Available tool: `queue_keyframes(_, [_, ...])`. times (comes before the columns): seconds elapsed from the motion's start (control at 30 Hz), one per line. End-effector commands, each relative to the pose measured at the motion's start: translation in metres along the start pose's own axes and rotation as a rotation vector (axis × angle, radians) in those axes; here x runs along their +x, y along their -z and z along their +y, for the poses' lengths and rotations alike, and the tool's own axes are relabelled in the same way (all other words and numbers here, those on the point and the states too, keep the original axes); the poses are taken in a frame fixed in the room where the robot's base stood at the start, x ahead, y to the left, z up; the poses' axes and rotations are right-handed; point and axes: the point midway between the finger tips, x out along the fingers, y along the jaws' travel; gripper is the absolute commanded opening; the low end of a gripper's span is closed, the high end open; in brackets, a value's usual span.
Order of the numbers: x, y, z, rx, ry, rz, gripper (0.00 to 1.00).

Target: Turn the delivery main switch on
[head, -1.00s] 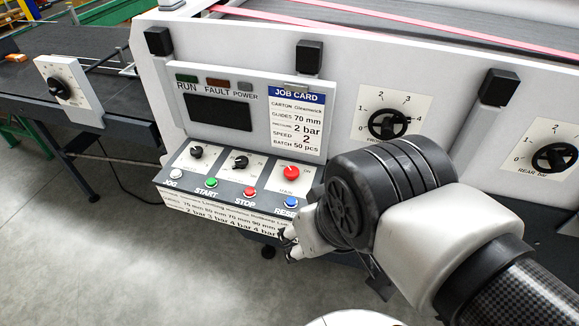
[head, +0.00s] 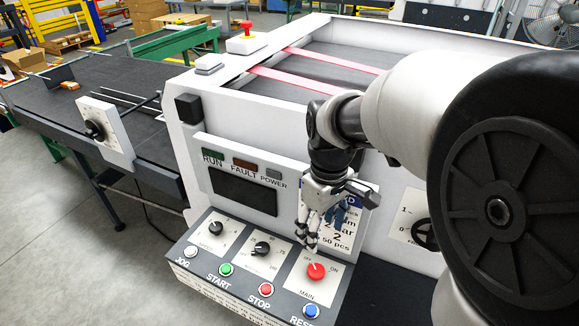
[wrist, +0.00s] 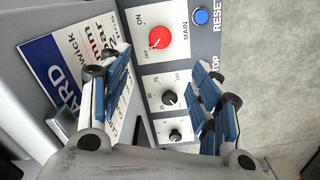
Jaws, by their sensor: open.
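The main switch (head: 316,271) is a red round knob on a white plate marked MAIN, at the right of the control panel, with an ON mark at its upper right. It also shows in the wrist view (wrist: 159,37), where its white pointer line is towards the OFF side. My gripper (head: 311,243) is just above and behind the knob in the head view, pointing down at the panel. In the wrist view my gripper (wrist: 160,90) has its two blue-padded fingers wide apart with nothing between them. The knob lies beyond the fingertips, apart from them.
Beside the switch are two black knobs (head: 261,248) and the START (head: 226,269), STOP (head: 260,289) and RESET (head: 311,311) buttons. The job card (head: 346,232) is behind my gripper. A red emergency button (head: 246,31) stands on the machine top. Open floor lies at the left front.

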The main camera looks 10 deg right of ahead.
Motion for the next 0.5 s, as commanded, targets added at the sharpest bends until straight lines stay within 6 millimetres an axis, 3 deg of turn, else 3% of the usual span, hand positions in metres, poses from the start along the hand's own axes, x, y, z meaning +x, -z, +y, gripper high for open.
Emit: queue_keyframes(0.5, [0.114, -0.002, -0.001, 0.002, 0.003, -0.004, 0.58])
